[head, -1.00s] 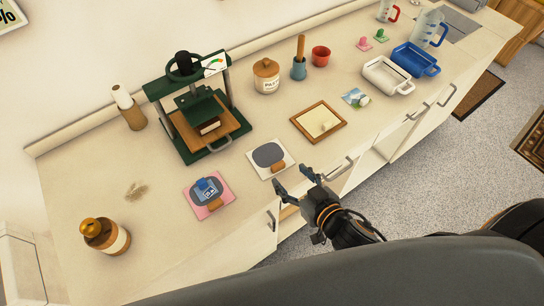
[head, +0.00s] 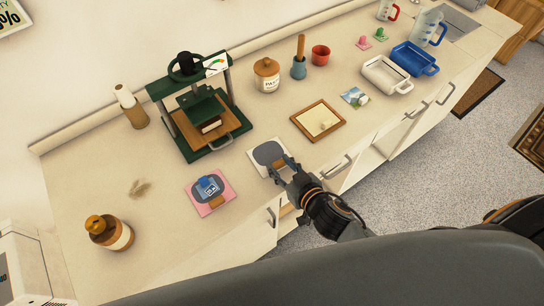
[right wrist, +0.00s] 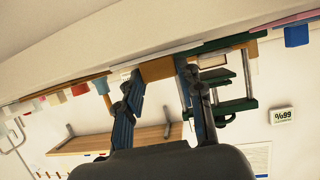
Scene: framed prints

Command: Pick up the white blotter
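The white blotter (head: 258,165) is a flat white square with a grey oval and a wooden grip, lying near the counter's front edge in the head view. My right gripper (head: 283,165) is over its front right part and hides the grip there. In the right wrist view, my right gripper's fingers (right wrist: 158,80) stand apart, on either side of a tan wooden block (right wrist: 157,69) that looks like the grip. I cannot tell whether they touch it. My left gripper is not in view.
A pink pad (head: 225,203) with a grey oval and a blue item lies to the left. A green press (head: 200,105) stands behind, and a wooden-framed panel (head: 318,121) lies to the right.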

